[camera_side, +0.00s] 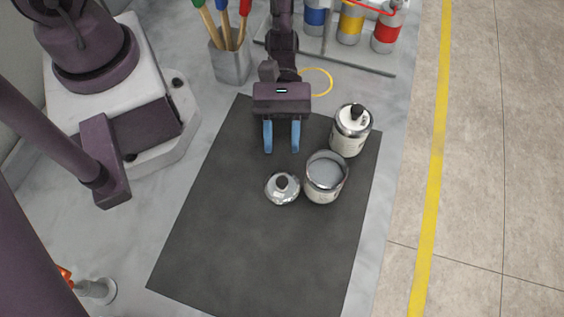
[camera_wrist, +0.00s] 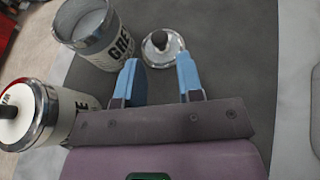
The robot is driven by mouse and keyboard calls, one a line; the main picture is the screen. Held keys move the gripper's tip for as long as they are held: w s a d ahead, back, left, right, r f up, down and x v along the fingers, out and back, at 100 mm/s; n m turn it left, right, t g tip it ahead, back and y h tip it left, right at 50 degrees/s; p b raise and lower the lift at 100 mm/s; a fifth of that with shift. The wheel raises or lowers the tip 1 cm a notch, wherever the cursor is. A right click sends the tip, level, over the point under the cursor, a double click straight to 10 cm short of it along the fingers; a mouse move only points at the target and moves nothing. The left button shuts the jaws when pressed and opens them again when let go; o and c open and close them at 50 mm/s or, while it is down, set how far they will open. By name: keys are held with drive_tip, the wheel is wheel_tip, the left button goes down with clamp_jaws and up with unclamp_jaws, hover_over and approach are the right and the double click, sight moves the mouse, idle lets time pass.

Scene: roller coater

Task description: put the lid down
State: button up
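A silver lid (camera_side: 282,188) with a dark knob lies on the dark mat (camera_side: 230,240), just left of an open can (camera_side: 325,178) with grey contents. The lid (camera_wrist: 162,46) also shows in the wrist view, beyond my fingertips, and the open can (camera_wrist: 92,38), lettered "GRE", stands to its left. My gripper (camera_side: 282,150) has its two blue fingers spread apart with nothing between them. It is behind the lid in the side view and apart from it. The open fingers (camera_wrist: 160,72) point toward the lid in the wrist view.
A second can with its lid on (camera_side: 351,130) stands behind the open can, right of my gripper. A brush holder (camera_side: 230,63) and a rack of coloured cans (camera_side: 349,25) stand at the back. The mat's front is clear.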

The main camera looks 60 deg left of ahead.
sight(282, 182)
drive_tip(key=shift+x, duration=2.7)
drive_tip(key=shift+r, duration=0.15)
clamp_jaws()
wheel_tip(282, 182, up, 17)
drive_tip(key=s+a+f+m+g+y, duration=0.3)
drive_tip(key=s+a+f+m+g, duration=0.1)
drive_tip(key=a+f, duration=0.35)
drive_tip(key=shift+m, duration=0.3)
drive_tip(key=f, duration=0.9)
drive_tip(key=shift+s+d+f, duration=0.1)
drive_tip(key=shift+d+f, duration=0.05)
drive_tip(key=shift+d, duration=0.05)
